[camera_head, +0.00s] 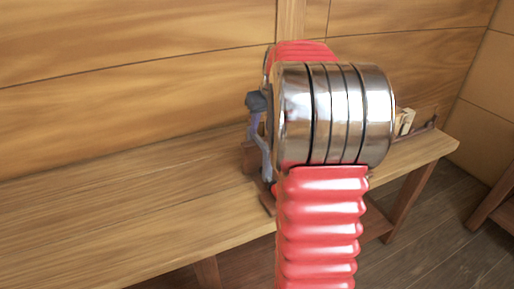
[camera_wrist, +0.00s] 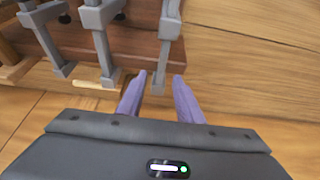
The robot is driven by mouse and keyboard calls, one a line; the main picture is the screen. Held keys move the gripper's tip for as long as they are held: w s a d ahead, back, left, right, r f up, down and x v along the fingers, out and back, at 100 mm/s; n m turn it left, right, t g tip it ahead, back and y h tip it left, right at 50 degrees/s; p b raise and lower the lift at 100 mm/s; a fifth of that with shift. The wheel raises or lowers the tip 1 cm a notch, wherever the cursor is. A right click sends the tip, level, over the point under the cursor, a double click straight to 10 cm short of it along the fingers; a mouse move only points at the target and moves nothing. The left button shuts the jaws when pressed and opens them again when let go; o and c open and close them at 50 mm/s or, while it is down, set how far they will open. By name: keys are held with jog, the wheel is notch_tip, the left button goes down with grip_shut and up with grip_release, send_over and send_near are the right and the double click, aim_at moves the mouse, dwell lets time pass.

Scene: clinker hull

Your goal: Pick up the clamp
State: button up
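Grey clamps hang in a row on a dark brown wooden rack in the wrist view. The rightmost clamp (camera_wrist: 168,40) is nearest my gripper (camera_wrist: 160,78). My gripper's two purple fingers are apart, and the lower end of this clamp shows between their tips. I cannot tell whether either finger touches it.
Two more grey clamps, a middle one (camera_wrist: 102,45) and a left one (camera_wrist: 45,38), are on the rack (camera_wrist: 140,48). A long wooden bench (camera_head: 130,210) runs along the plank wall (camera_head: 130,60). Small pale wooden pieces (camera_head: 405,121) lie right of my arm. The bench's left part is clear.

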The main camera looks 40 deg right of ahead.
aim_at(258, 136)
jog(key=shift+x, duration=2.6)
jog(key=shift+w, duration=0.1)
jog(key=shift+f, duration=0.2)
jog(key=shift+c, duration=0.4)
grip_shut()
jog(key=shift+r, duration=0.1)
